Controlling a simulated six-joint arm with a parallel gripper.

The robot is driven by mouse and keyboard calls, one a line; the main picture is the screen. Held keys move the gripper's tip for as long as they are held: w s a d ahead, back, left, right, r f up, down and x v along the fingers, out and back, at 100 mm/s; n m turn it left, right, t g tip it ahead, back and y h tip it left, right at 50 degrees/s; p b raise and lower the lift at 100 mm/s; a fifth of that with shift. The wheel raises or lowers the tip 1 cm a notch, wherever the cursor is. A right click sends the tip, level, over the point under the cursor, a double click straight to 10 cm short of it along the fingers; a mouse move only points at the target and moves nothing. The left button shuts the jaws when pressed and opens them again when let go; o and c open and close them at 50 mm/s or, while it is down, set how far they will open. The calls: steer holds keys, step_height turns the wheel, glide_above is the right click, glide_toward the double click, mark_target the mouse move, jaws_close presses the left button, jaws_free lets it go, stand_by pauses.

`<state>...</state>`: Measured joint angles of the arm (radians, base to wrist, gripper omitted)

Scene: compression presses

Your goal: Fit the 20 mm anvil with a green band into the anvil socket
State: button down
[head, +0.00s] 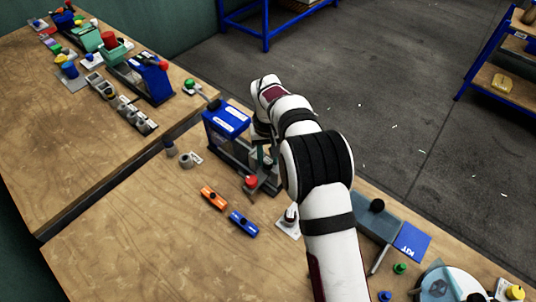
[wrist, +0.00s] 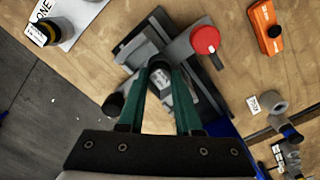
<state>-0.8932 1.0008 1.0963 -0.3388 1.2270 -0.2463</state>
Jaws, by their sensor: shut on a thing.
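My gripper (wrist: 161,72) has two teal fingers, shut on a small dark round-topped piece (wrist: 160,65), which looks like the anvil. Its green band is hidden from view. The piece is over the grey frame of a press (wrist: 186,110); I cannot tell whether it touches it. In the head view this press has a blue body (head: 227,117) and a red knob (head: 251,182). My arm covers part of the press and hides the fingertips there. The anvil socket cannot be made out; the fingers and held piece cover that area.
An orange block (head: 213,197) and a blue block (head: 243,223) lie in front of the press. Grey cylindrical pieces (head: 186,160) stand to its left. A blue KIT panel (head: 408,244) is right. Front-left table is clear.

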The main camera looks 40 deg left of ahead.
mark_target(268, 160)
steer(key=shift+f, duration=0.15)
steer(key=c, duration=0.5)
jaws_free()
step_height(268, 160, up, 16)
steer(key=shift+f, duration=0.1)
steer(key=shift+d, duration=0.1)
